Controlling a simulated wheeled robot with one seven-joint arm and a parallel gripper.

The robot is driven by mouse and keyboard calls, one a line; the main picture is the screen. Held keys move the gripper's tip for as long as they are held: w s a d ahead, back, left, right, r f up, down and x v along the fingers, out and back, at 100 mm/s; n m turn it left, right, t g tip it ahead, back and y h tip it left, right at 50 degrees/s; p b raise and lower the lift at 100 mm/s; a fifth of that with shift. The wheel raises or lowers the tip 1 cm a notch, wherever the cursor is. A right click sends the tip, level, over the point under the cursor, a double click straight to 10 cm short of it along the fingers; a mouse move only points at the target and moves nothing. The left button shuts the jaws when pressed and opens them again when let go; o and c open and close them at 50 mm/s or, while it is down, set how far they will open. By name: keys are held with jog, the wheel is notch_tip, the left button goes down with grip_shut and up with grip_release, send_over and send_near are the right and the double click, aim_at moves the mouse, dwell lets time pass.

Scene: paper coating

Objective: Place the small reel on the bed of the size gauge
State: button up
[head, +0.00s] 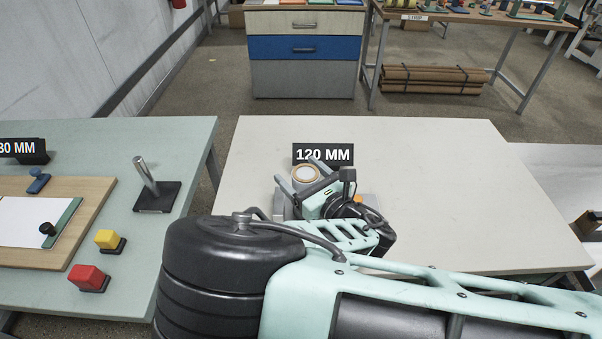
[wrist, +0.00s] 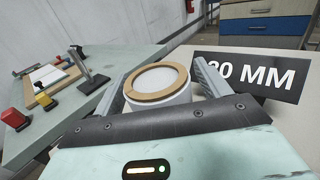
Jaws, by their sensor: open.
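The small reel (head: 305,174) is a short white roll with a brown ring on its upper face. It stands upright by the black 120 MM sign (head: 323,154) on the pale table. My gripper (head: 302,176) is over it, with one finger on each side. The wrist view shows the reel (wrist: 160,92) between the two grey fingers, which are apart. I cannot tell whether either finger touches it. A grey block, perhaps the size gauge (head: 280,205), shows partly below my gripper. My arm hides most of it, so what the reel's underside rests on cannot be seen.
The pale table (head: 430,160) is clear to the right and behind the sign. A green table (head: 185,135) at left holds a wooden board (head: 90,205), a metal post (head: 146,175), and yellow (head: 107,239) and red (head: 87,277) buttons. A drawer cabinet (head: 303,77) stands behind.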

jog(key=shift+r, duration=0.1)
jog(key=shift+s, duration=0.1)
jog(key=b+v, duration=0.1)
jog(key=v, duration=1.1)
